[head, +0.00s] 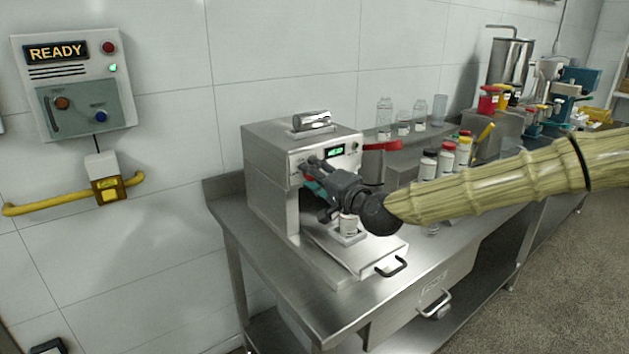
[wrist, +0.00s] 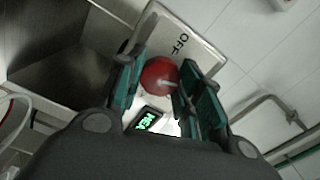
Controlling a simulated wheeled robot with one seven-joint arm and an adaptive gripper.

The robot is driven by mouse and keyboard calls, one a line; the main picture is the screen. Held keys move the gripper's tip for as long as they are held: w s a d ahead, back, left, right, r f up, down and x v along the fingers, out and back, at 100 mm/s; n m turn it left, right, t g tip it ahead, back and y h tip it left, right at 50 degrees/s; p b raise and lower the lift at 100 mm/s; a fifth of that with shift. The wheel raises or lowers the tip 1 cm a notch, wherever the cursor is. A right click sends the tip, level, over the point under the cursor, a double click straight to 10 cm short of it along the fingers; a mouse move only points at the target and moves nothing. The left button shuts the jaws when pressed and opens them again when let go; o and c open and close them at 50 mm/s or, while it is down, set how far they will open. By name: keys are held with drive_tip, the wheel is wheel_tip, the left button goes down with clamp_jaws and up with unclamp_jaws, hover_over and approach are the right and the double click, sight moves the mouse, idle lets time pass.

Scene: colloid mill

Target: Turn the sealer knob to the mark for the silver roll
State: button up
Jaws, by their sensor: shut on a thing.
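The sealer (head: 270,170) is a steel box on the bench, with a small green display (head: 336,151) on its front. The silver roll (head: 311,120) lies on its top. In the wrist view the red round knob (wrist: 159,76) has a short white pointer line, and "OFF" is printed on the plate beside it. My gripper (head: 308,172) is at the sealer's front; in the wrist view its teal finger pads (wrist: 160,85) are on either side of the knob, shut on it. Other marks around the knob are hidden or unreadable.
A red lever (head: 382,146) sticks out at the sealer's right. Several bottles (head: 447,158) stand to the right near my arm. A wall panel (head: 75,80) reads READY. The bench's front left (head: 285,285) is clear.

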drive_tip(key=shift+m+b, duration=2.7)
drive_tip(key=shift+m, duration=1.9)
drive_tip(key=o, duration=1)
drive_tip(key=shift+o, duration=0.2)
drive_tip(key=v, duration=1.2)
